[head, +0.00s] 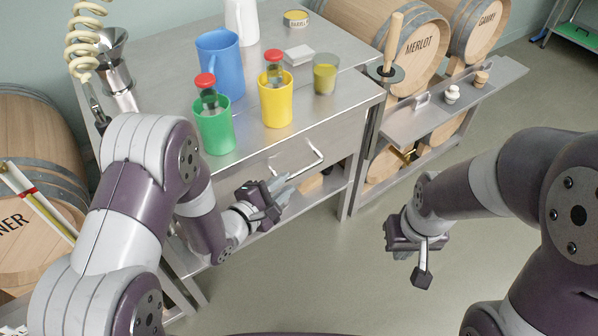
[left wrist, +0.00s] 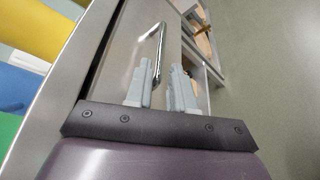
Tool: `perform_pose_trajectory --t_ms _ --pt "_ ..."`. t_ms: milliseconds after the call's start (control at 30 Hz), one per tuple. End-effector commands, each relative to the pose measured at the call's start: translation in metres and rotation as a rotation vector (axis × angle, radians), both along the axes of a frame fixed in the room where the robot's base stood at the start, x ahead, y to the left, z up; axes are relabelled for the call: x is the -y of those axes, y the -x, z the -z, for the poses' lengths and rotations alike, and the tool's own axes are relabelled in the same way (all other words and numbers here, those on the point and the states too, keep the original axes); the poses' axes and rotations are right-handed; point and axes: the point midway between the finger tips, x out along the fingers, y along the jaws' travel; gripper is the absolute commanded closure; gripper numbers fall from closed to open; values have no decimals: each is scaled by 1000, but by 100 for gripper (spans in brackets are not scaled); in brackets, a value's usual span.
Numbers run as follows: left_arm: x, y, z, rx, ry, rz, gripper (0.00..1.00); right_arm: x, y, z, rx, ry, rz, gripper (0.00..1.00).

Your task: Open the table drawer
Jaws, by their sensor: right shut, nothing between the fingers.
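The steel table (head: 345,80) has a drawer whose front (head: 345,127) runs beneath the tabletop edge. A bent metal bar handle (head: 318,155) stands out from this front. In the left wrist view the handle (left wrist: 158,45) runs down toward my fingers, and the drawer front (left wrist: 122,55) is to its left. My left gripper (head: 283,188) is open in front of the drawer; in the left wrist view its fingers (left wrist: 162,90) stand apart. The handle's near end reaches the gap beside the left finger; I cannot tell whether they touch. My right gripper (head: 423,268) is shut and empty, away from the table.
On the tabletop stand a blue pitcher (head: 220,65), a green cup (head: 213,130), a yellow cup (head: 276,103) and a glass (head: 325,75). A steel side shelf (head: 425,120) and wine barrels (head: 405,45) stand beyond. The floor (head: 370,290) between my arms is clear.

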Motion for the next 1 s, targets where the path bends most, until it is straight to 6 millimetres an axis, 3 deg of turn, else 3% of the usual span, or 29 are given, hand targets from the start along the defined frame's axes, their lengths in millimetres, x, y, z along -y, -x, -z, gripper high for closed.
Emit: perform_pose_trajectory --t_ms 133,333,633,667,700,733,1000 --pt "21 -29 9 2 -1 2 77 0 0 6 0 0 0 100" --pt "35 -51 14 1 -2 0 77 0 0 9 0 0 0 100" --pt "37 -55 15 0 -2 -2 77 0 0 9 0 0 0 100" --pt "37 -55 15 0 -2 -2 83 0 0 9 0 0 0 100" --pt "37 -55 15 0 -2 -2 96 0 0 9 0 0 0 100" --pt "37 -55 15 0 -2 -2 100 0 0 9 0 0 0 100" --pt "40 -56 15 0 -3 -1 100 0 0 8 0 0 0 100"
